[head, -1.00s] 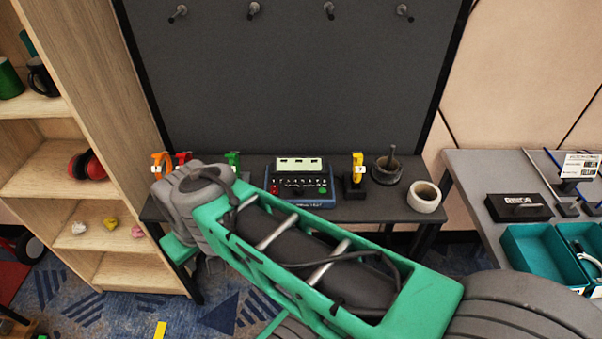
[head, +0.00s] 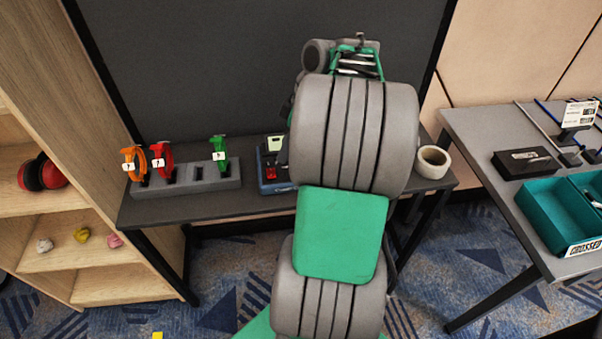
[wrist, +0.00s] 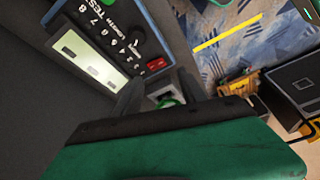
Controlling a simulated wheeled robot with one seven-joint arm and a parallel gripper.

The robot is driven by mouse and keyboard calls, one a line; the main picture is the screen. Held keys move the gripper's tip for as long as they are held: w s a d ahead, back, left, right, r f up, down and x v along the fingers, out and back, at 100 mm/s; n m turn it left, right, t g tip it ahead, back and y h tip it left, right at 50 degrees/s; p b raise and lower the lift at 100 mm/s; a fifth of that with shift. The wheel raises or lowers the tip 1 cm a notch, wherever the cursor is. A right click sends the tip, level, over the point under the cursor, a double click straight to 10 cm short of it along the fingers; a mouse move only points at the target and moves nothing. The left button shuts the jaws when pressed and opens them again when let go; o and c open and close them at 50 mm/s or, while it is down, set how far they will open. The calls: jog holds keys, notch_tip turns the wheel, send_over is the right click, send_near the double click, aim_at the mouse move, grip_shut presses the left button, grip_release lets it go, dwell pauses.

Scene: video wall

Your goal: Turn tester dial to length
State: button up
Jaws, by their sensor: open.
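The tester (head: 267,178) is a blue-edged box with a pale screen and a red button on the dark table. My arm hides most of it in the head view. In the wrist view the tester (wrist: 152,14) fills the upper left, with numbers, the words TEST and LENGTH, and a small black dial (wrist: 137,35). I cannot tell which mark the dial points at. My gripper (wrist: 158,82) is open and empty, its dark fingertips beside the tester's red-button end, apart from the dial. In the head view my arm hides the gripper.
Left of the tester, a grey holder (head: 200,178) carries orange (head: 135,160), red (head: 161,158) and green (head: 219,149) tagged items. A tape roll (head: 432,162) lies right of my arm. A wooden shelf (head: 110,235) stands left; a table with teal bins (head: 540,212) stands right.

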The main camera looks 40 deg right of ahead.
jog(key=shift+n+y, duration=0.3)
jog(key=shift+n, duration=0.5)
jog(key=s+d+f, duration=0.1)
jog(key=d, duration=0.1)
jog(key=s+d+f, duration=0.1)
jog(key=d, duration=0.1)
jog(key=s+d, duration=0.1)
jog(key=d, duration=0.1)
jog(key=shift+s+f+b, duration=0.1)
jog(key=shift+f+b, duration=0.3)
jog(key=x, duration=0.3)
jog(key=b+x, duration=0.1)
jog(key=x, duration=0.3)
jog(key=shift+w+a+r, duration=0.1)
jog(key=shift+w, duration=0.1)
jog(key=shift+c, duration=0.4)
grip_shut()
